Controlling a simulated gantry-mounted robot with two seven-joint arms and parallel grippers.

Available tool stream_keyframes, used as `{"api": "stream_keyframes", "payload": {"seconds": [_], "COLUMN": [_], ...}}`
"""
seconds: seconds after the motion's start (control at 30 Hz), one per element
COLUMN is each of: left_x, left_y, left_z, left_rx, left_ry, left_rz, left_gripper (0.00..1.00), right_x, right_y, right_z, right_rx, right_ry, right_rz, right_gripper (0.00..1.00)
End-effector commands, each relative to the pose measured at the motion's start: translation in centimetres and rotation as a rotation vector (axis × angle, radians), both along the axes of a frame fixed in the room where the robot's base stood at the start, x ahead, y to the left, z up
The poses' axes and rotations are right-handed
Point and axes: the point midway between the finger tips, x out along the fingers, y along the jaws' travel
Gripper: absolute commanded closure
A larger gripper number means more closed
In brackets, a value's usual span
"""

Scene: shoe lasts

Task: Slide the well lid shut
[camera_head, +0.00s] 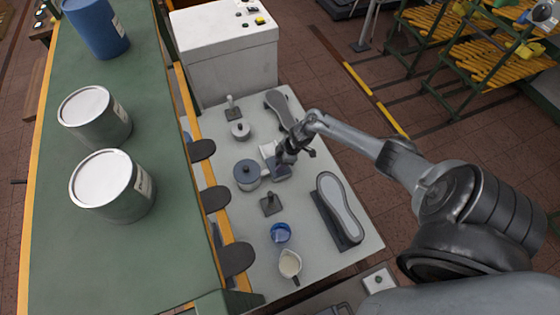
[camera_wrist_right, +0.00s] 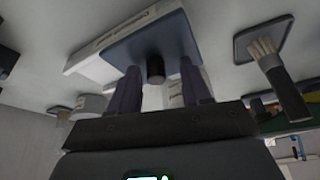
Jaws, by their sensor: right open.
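The cement well is a white box (camera_head: 268,149) near the middle of the light table, with lettering on its side in the right wrist view (camera_wrist_right: 90,62). Its flat blue-grey lid (camera_head: 281,172) is partly hidden by my gripper; the lid (camera_wrist_right: 135,45) has a short black knob (camera_wrist_right: 155,70). My right gripper (camera_head: 287,158) is at the lid. In the wrist view its open fingers (camera_wrist_right: 160,82) stand on either side of the knob, with visible space between. Whether a finger touches the knob I cannot tell. My left gripper is not in view.
A grey lidded pot (camera_head: 247,174) stands close left of the well. A brush on a square base (camera_head: 270,205), a blue cup (camera_head: 280,233) and a jug (camera_head: 290,264) are nearer. A shoe last (camera_head: 340,208) lies right; another (camera_head: 280,106) lies behind.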

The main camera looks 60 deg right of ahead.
Motion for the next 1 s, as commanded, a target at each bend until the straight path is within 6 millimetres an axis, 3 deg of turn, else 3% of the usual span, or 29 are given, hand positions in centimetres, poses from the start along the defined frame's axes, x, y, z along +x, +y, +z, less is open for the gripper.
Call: {"api": "stream_keyframes", "payload": {"seconds": [0.27, 0.7, 1.0], "left_x": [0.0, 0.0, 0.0], "left_y": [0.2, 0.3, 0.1], "left_z": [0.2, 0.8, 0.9], "left_rx": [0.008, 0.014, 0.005], "left_ry": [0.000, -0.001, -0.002], "left_rz": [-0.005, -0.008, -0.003], "left_gripper": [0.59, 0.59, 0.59], "right_x": [-0.3, -2.5, -3.3], "right_y": [-0.4, -2.0, -2.5], "right_z": [1.0, 7.5, 9.8], "right_rx": [-0.002, -0.004, -0.001], "right_ry": [-0.002, 0.000, 0.001], "right_rz": [-0.001, 0.002, 0.000], "right_gripper": [0.52, 0.52, 0.52]}}
